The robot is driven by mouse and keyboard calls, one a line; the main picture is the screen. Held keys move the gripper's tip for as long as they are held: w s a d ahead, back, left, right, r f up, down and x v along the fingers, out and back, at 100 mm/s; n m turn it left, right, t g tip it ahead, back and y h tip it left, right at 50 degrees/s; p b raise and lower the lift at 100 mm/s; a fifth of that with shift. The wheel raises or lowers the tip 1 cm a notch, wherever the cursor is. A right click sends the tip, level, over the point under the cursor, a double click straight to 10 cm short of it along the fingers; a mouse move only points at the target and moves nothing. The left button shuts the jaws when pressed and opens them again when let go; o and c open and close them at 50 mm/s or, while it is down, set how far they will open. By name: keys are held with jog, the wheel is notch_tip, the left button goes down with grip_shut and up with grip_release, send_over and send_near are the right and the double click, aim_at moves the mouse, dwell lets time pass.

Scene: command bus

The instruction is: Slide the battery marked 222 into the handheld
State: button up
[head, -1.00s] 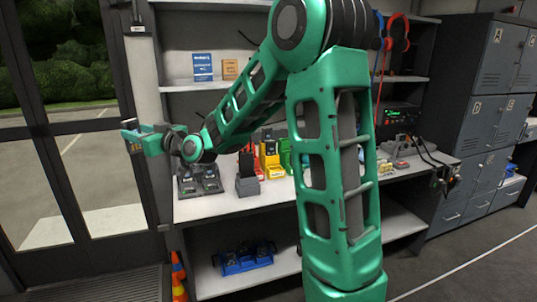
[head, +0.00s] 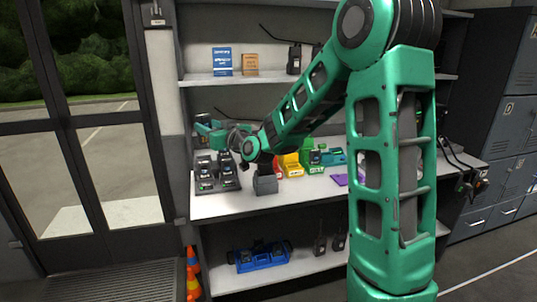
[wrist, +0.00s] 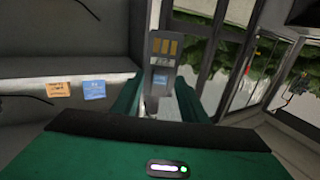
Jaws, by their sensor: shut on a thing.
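My gripper (head: 205,130) is above the left end of the bench in the head view, small and partly hidden by my wrist. In the wrist view my gripper (wrist: 158,105) is shut on a grey battery (wrist: 161,48). The battery stands out past the fingertips, with gold contacts at its outer end and a blue label whose marking I cannot read. A grey cradle (head: 265,185) stands on the bench to the right of and below my gripper. My wrist covers what is above the cradle, so the handheld is not clearly visible.
A dark charger (head: 217,186) with several units sits at the bench's left end. Yellow (head: 291,166) and green (head: 318,157) holders stand right of the cradle. A shelf (head: 225,80) with blue and orange cards runs above. Orange cones (head: 192,275) stand by the door.

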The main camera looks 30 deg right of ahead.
jog(key=s+d+f+m+h, duration=0.2)
jog(key=d+f+h, duration=0.2)
jog(key=d, duration=0.5)
jog(key=s+d+f+m+h, duration=0.25)
jog(key=d+f, duration=0.25)
jog(key=d, duration=0.3)
notch_tip(320, 180, down, 8)
jog(key=d+h, duration=0.1)
jog(key=d, duration=0.1)
jog(key=shift+d+m+h, duration=0.35)
jog(key=shift+d, duration=0.05)
jog(key=shift+w+a+f+g, duration=0.15)
jog(key=shift+f+g, duration=0.15)
jog(key=shift+f, duration=0.5)
jog(key=shift+f, duration=0.25)
jog(key=o, duration=1.2)
